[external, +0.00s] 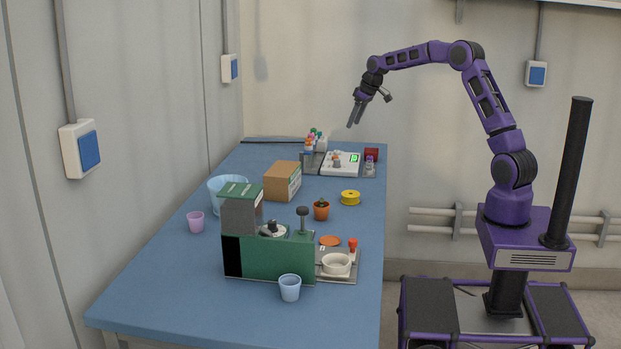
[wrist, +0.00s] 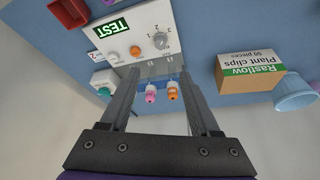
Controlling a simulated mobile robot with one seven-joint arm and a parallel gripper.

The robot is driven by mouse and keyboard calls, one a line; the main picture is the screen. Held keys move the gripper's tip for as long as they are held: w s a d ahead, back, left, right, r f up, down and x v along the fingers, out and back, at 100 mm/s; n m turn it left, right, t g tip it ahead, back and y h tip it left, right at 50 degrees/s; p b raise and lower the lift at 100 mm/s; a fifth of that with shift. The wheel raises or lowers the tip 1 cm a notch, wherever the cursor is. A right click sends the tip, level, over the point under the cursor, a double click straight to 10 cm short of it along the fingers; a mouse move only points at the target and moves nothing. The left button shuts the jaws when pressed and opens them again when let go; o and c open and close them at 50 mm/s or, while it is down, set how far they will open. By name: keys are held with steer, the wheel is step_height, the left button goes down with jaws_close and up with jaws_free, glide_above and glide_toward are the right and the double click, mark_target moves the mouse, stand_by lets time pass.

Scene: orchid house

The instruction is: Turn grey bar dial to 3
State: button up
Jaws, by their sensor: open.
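A grey dial (wrist: 160,41) sits on a white panel (wrist: 178,22) with small numerals around it, in the wrist view. Its exact setting is too small to read. An orange knob (wrist: 135,51) and a green TEST label (wrist: 112,27) are on the same panel. In the external view the white panel (external: 347,170) stands at the far end of the table. My gripper (external: 354,116) is raised above that end, apart from the panel. In the wrist view my gripper (wrist: 158,76) is open, with nothing between its fingers.
Small bottles with pink (wrist: 151,95) and orange caps stand beside the panel. A cardboard box (external: 281,182), yellow spool (external: 350,197) and orange pot (external: 321,212) stand mid-table. A green machine (external: 270,259) and blue cup (external: 290,289) are nearer.

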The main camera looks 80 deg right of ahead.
steer(key=w+r+n+t+h, duration=0.1)
steer(key=w+r+t+h, duration=0.1)
steer(key=w+r, duration=0.2)
steer(key=w+a+r+t+h, duration=0.1)
steer(key=w+r, duration=0.4)
steer(key=r, duration=0.5)
steer(key=shift+w+a+r+n+t+h, duration=0.2)
steer(key=shift+r+n+t+h, duration=0.2)
steer(key=shift+h, duration=0.2)
steer(key=shift+f, duration=0.15)
steer(key=g+y+p, duration=0.1)
steer(key=g+y, duration=0.1)
glide_above(333, 163)
steer(key=s+a, duration=0.1)
step_height(333, 163, down, 7)
steer(key=s+f+g+y+p, duration=0.1)
steer(key=s+f+y+p, duration=0.15)
steer(key=s+f, duration=0.4)
steer(key=shift+y, duration=0.25)
steer(key=b+x, duration=0.1)
steer(key=x, duration=1.7)
steer(key=shift+f+b, duration=0.2)
steer(key=shift+b, duration=0.1)
steer(key=shift+g, duration=0.3)
jaws_close()
